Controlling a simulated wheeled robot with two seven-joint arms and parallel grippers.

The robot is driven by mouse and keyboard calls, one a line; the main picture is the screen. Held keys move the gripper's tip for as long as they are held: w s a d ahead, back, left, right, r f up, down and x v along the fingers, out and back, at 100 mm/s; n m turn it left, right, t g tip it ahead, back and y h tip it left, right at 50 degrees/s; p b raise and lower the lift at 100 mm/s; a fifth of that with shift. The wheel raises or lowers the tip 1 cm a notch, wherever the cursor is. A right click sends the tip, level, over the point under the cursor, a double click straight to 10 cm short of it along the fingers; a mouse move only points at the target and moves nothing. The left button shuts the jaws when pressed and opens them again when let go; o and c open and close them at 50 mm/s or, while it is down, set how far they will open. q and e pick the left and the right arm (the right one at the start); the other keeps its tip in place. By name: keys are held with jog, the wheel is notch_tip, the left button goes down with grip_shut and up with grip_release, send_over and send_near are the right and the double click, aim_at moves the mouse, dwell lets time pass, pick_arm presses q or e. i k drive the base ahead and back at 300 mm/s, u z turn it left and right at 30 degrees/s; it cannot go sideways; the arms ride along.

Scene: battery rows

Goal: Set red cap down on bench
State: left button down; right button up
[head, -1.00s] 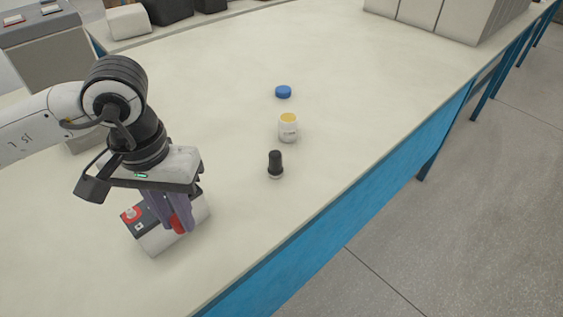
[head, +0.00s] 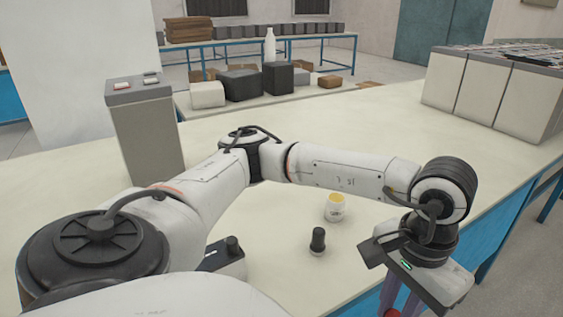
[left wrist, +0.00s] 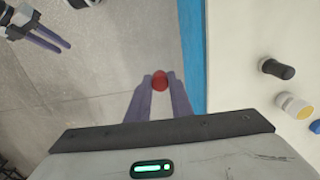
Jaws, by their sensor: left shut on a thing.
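The red cap (left wrist: 160,82) is between the fingertips of my left gripper (left wrist: 161,80), which is shut on it. In the left wrist view the cap hangs over grey floor, just outside the blue edge of the bench. The bench (left wrist: 240,60) lies to the right of it.
A black-topped piece (head: 317,240) and a yellow-lidded white jar (head: 334,208) stand on the bench. A blue cap (left wrist: 315,127) shows at the wrist view's edge. A battery (head: 222,258) is partly hidden behind my left arm. White cases (head: 490,90) stand far right.

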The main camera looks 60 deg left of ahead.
aim_at(232, 217)
jog(key=k, duration=0.3)
jog(key=u, duration=1)
jog(key=i, duration=0.5)
jog(key=z, duration=0.05)
